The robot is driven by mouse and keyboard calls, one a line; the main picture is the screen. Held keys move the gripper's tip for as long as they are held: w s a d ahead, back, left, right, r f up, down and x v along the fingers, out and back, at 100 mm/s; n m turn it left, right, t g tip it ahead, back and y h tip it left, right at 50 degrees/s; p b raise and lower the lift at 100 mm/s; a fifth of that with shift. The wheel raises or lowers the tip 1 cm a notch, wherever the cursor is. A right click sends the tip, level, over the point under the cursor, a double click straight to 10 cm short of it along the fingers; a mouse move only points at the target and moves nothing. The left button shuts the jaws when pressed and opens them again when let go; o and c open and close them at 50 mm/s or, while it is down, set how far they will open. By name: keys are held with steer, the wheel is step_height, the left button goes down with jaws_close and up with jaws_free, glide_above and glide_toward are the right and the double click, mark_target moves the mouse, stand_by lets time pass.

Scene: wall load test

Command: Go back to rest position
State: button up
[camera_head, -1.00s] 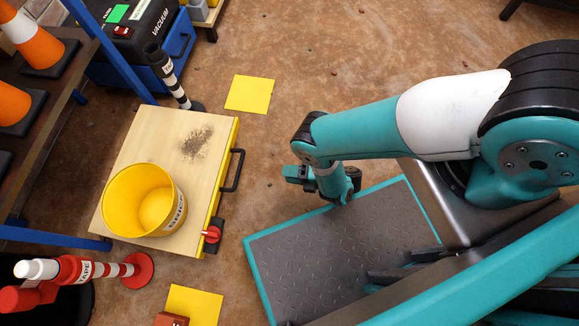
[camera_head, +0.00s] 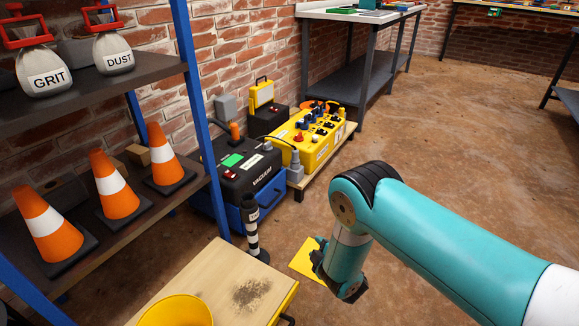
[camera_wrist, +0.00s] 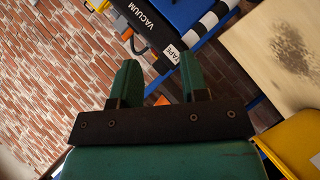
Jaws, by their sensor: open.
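My gripper (camera_wrist: 158,82) shows in the wrist view with its two green fingers apart and nothing between them. In the head view my teal arm reaches in from the right, bent downward at the wrist. The fingertips are hard to make out there, above a yellow floor square (camera_head: 309,262). The wrist view looks past the fingers toward the brick wall (camera_wrist: 45,80) and the black vacuum (camera_wrist: 140,22).
A wooden-topped cart (camera_head: 215,278) with a dark dust patch (camera_head: 251,293) and a yellow bucket (camera_head: 177,312) stands below. A shelf (camera_head: 95,90) with cones and bags is at left. A striped post (camera_head: 251,230) stands behind the cart. Open floor lies at right.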

steer(key=w+r+m+g+h, duration=0.25)
steer(key=r+m, duration=0.35)
steer(key=r, duration=0.8)
steer(key=s+d+r+m+g+y, duration=0.1)
steer(key=s+r, duration=0.1)
steer(key=r, duration=0.4)
steer(key=s+d+r+m+g, duration=0.1)
steer(key=s+r+m+g, duration=0.15)
steer(key=r, duration=0.35)
steer(key=s+d+r+g+y, duration=0.1)
steer(key=s+r+g, duration=0.1)
steer(key=s+r, duration=0.6)
steer(key=s+d+r+g+p, duration=0.15)
steer(key=s+r, duration=0.25)
steer(key=s, duration=0.8)
steer(key=s+d+r+g+y+b, duration=0.1)
steer(key=s+d+r+g, duration=0.15)
steer(key=s+r, duration=0.55)
step_height(320, 180, up, 31)
steer(key=s+p, duration=0.1)
steer(key=p, duration=3.3)
steer(key=shift+s+a, duration=0.25)
steer(key=shift+a, duration=0.1)
steer(key=shift+h, duration=0.25)
